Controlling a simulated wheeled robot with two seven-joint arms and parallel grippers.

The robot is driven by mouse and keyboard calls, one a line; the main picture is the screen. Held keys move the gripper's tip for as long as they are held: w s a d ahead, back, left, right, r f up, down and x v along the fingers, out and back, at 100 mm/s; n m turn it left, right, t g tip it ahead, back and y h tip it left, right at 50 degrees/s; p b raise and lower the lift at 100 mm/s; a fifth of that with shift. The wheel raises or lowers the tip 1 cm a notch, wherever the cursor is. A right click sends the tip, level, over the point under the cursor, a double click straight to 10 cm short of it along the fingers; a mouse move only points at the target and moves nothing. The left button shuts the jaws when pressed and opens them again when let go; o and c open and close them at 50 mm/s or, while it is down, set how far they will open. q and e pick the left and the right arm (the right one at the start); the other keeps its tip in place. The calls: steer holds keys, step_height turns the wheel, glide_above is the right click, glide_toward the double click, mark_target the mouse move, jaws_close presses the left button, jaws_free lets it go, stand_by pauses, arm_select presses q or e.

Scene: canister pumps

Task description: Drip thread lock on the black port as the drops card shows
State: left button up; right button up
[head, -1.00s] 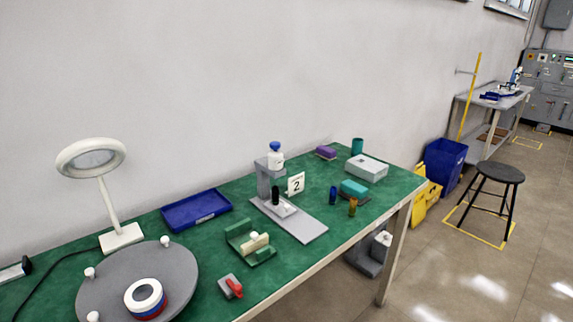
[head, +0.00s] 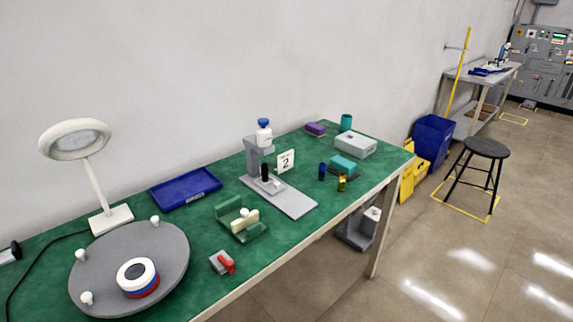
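A white card with the number 2 (head: 286,161) stands upright beside a grey stand (head: 257,158) on the green table. A white bottle with a blue cap (head: 264,133) sits at the top of the stand. A small black upright piece (head: 265,172) is on the stand's base, below the bottle; I cannot tell whether it is the black port. A green cradle (head: 240,222) holding a cream part with a white knob (head: 246,217) sits in front of the stand. Neither of my grippers shows in the head view.
A round grey turntable (head: 175,255) carries a ringed white, red and blue part (head: 138,277). A lamp (head: 75,140), blue tray (head: 186,188), red-handled clamp (head: 223,263), grey box (head: 355,146) and small blue and yellow bottles (head: 322,171) share the green table (head: 200,222). A stool (head: 486,149) stands right.

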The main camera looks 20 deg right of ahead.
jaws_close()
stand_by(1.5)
